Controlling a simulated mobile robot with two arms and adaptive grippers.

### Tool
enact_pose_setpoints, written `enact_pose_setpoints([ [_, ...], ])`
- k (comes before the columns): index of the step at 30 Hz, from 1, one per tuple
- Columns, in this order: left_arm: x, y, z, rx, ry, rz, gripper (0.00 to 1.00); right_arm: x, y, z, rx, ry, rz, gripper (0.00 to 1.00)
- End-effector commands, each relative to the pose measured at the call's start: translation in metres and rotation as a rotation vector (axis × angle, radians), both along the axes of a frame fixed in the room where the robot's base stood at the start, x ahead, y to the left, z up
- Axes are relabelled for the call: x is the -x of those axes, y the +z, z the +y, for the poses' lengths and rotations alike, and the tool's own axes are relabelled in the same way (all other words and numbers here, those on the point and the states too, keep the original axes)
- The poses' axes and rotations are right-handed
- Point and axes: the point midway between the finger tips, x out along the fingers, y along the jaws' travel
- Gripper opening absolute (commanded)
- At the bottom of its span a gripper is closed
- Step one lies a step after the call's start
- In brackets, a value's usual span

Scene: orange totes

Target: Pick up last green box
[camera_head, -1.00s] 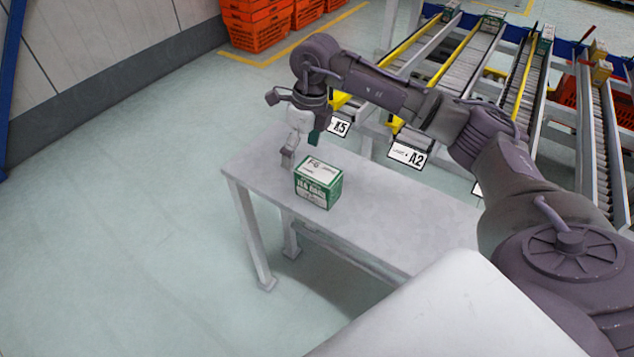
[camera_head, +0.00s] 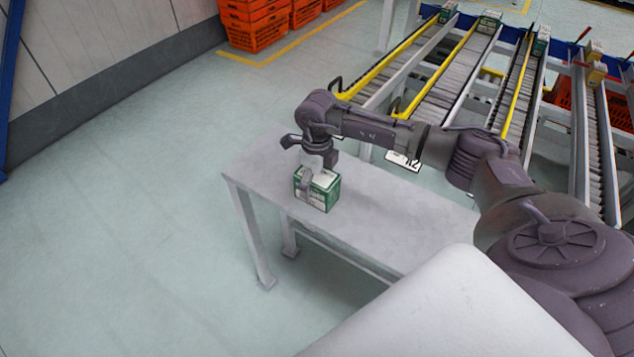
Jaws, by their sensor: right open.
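A green box (camera_head: 325,196) with a pale top stands upright on the grey table (camera_head: 375,220), near its far left end. My right gripper (camera_head: 312,195) points down right at the box. One finger hangs in front of the box's left front face, and the gripper's body hides part of the top. The other finger is hidden, so I cannot tell whether it touches. The jaws are open and the box still rests on the table. My left gripper is not in view.
Roller conveyors (camera_head: 445,85) with yellow rails stand behind the table, with several boxes at their far ends. Orange totes (camera_head: 258,25) are stacked at the back left. The floor left of the table is clear, and the table's right part is bare.

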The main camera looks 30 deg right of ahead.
Motion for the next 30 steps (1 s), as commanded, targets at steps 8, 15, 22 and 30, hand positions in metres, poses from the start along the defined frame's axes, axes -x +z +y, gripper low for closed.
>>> enact_pose_setpoints([
  [8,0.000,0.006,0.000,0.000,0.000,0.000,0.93,0.000,-0.023,0.000,0.000,-0.001,-0.001,0.94],
  [15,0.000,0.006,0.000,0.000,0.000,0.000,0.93,0.000,-0.023,0.000,0.000,0.000,-0.001,0.82],
  [22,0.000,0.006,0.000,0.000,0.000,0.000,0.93,0.000,-0.023,0.000,0.000,0.000,-0.001,0.44],
  [30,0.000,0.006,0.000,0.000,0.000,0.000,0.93,0.000,-0.023,0.000,-0.001,-0.001,-0.002,0.29],
])
